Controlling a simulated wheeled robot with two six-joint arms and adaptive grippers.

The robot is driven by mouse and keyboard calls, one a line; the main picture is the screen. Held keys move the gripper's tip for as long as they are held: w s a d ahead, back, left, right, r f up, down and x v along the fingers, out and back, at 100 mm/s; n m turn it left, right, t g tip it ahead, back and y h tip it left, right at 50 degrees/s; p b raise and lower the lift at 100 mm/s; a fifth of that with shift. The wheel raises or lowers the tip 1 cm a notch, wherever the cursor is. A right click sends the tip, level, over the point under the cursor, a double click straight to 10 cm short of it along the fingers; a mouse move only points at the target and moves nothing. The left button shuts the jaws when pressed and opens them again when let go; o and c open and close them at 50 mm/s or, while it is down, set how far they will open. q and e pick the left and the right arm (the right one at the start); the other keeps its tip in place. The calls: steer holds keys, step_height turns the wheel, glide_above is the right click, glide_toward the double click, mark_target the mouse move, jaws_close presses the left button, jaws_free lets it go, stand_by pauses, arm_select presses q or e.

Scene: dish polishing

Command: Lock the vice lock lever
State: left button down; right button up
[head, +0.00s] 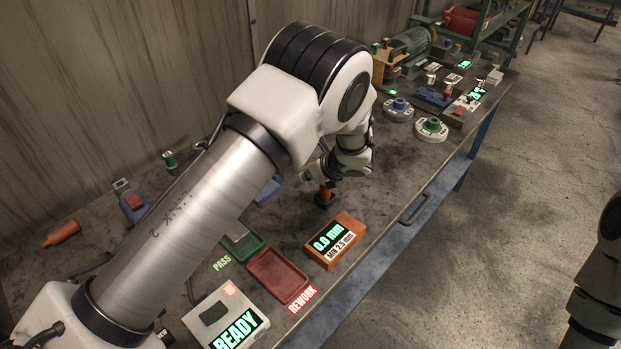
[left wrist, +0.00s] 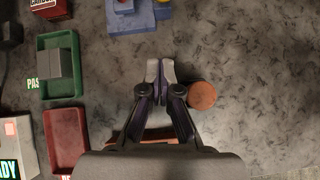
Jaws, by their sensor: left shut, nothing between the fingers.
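My left gripper (left wrist: 160,72) is shut and empty in the left wrist view, its two fingertips together above the grey worktop. A round orange-brown knob or handle top (left wrist: 202,95) is just right of the fingers, and I cannot tell whether they touch it. In the head view an orange upright handle on a dark base (head: 326,192) stands below my left wrist, which partly hides it. I cannot make out for sure which thing is the vice or its lock lever. A blue tool-like object (head: 432,97) lies farther back. My right gripper is not in view.
An orange gauge box reading 0.0 mm (head: 336,240), a red REWORK tray (head: 280,275) and a green PASS tray (head: 243,247) are on the near bench. A READY box (head: 225,315) is at the front. A grey block sits in the green tray (left wrist: 75,88). Round discs (head: 431,130) stand farther back.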

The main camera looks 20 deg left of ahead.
arm_select(q)
steer(key=b+x, duration=0.2)
steer(key=x, duration=0.3)
steer(key=shift+w+a+f+b, duration=0.2)
steer(key=shift+b, duration=0.15)
steer(key=a+r, duration=0.1)
steer(key=w+a+r+p, duration=0.1)
steer(key=shift+w+a+r, duration=0.15)
steer(key=shift+a, duration=0.2)
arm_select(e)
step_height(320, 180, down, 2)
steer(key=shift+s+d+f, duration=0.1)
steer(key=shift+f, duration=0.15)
arm_select(q)
steer(key=shift+w, duration=0.1)
steer(key=shift+p, duration=0.3)
